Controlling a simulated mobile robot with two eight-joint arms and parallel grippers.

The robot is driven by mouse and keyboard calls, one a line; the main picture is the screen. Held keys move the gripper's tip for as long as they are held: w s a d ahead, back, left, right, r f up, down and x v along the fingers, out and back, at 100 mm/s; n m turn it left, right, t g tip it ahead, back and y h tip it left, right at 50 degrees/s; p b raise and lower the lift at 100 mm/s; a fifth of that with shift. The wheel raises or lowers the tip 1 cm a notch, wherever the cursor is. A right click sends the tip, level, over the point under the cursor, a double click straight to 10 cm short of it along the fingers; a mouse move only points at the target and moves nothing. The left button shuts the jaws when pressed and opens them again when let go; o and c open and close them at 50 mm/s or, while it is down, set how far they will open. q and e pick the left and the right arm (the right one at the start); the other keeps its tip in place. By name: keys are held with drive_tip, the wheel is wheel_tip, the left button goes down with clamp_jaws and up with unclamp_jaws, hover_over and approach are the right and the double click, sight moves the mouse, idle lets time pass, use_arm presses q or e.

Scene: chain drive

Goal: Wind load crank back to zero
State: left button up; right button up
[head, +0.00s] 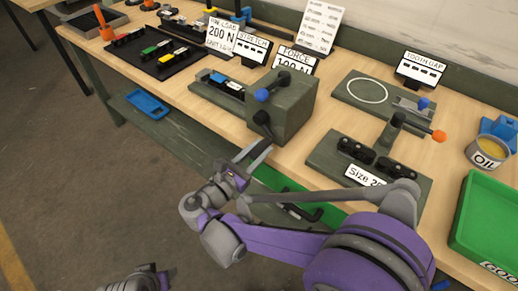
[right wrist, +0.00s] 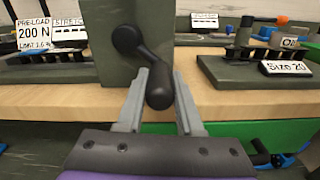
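The load crank is a black crank (head: 262,122) on the front face of a dark green box (head: 292,112). In the right wrist view its arm hangs down from the hub and its rounded handle (right wrist: 159,88) points toward me. My right gripper (head: 257,154) is just in front of that face. Its two fingers (right wrist: 159,105) are apart, one on each side of the handle, with a gap visible on both sides. The preload sign (head: 220,36) reads 200 N. Of my left arm, only a piece (head: 138,281) shows at the bottom edge; its fingers cannot be made out.
The Size plate with black rollers (head: 372,160) stands to the right. A green tray (head: 487,228) and an oil can (head: 487,152) are at far right. The floor left of the bench is clear.

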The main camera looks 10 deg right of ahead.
clamp_jaws()
idle(1.1)
